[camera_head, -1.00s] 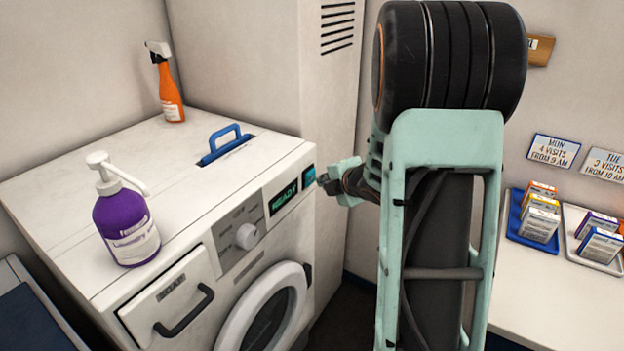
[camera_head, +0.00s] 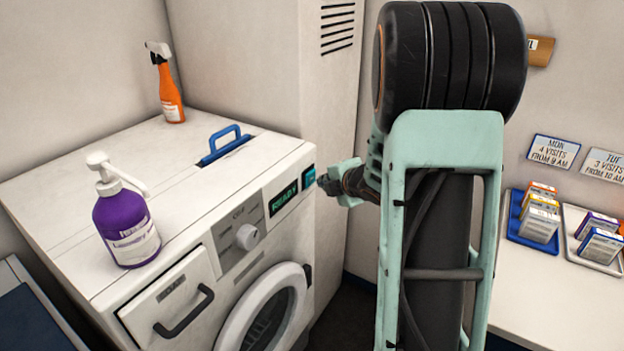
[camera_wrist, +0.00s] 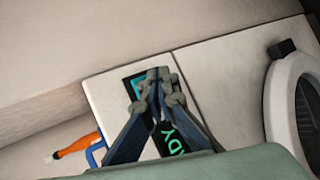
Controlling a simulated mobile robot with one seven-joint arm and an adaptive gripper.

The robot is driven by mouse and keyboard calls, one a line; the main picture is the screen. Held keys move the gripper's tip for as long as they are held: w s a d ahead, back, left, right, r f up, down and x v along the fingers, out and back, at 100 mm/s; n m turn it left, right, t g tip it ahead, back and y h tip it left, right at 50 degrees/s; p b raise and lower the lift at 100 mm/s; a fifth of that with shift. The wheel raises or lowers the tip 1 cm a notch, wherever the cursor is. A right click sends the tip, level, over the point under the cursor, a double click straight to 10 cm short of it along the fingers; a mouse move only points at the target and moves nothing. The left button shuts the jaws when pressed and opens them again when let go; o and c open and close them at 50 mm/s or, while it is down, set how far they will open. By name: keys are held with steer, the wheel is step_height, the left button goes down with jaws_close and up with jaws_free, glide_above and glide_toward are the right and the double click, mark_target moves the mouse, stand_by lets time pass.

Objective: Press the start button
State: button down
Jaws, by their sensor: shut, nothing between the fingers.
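The white washing machine (camera_head: 190,215) stands at the left, its display (camera_head: 284,197) showing READY. A teal square button (camera_head: 309,176) sits at the right end of the display panel. My gripper (camera_head: 322,182) is shut and empty, its tips just in front of that button. In the wrist view, my gripper (camera_wrist: 157,82) points at the panel, and its fingers partly cover the teal button (camera_wrist: 150,76) and the display (camera_wrist: 172,142). I cannot tell whether the tips touch the button.
A purple pump bottle (camera_head: 126,228), an orange spray bottle (camera_head: 171,98) and a blue handle (camera_head: 222,146) are on the machine's top. A control knob (camera_head: 247,236) is left of the display. A counter with small boxes on a blue tray (camera_head: 525,240) stands at the right.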

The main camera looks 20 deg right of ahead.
steer(key=shift+w, duration=0.1)
steer(key=shift+w+a, duration=0.25)
steer(key=shift+w+a+b, duration=0.35)
steer(key=shift+w+b, duration=0.05)
steer(key=shift+w, duration=0.05)
stand_by(1.2)
steer(key=shift+s, duration=0.1)
steer(key=shift+s+d, duration=0.55)
steer(key=shift+s, duration=0.15)
steer(key=shift+s+d+p, duration=0.15)
steer(key=shift+s+d, duration=0.65)
steer(key=shift+s, duration=0.2)
steer(key=shift+s+d+p, duration=0.15)
steer(key=shift+s+d, duration=0.6)
steer(key=shift+s, duration=0.25)
steer(key=shift+w, duration=0.1)
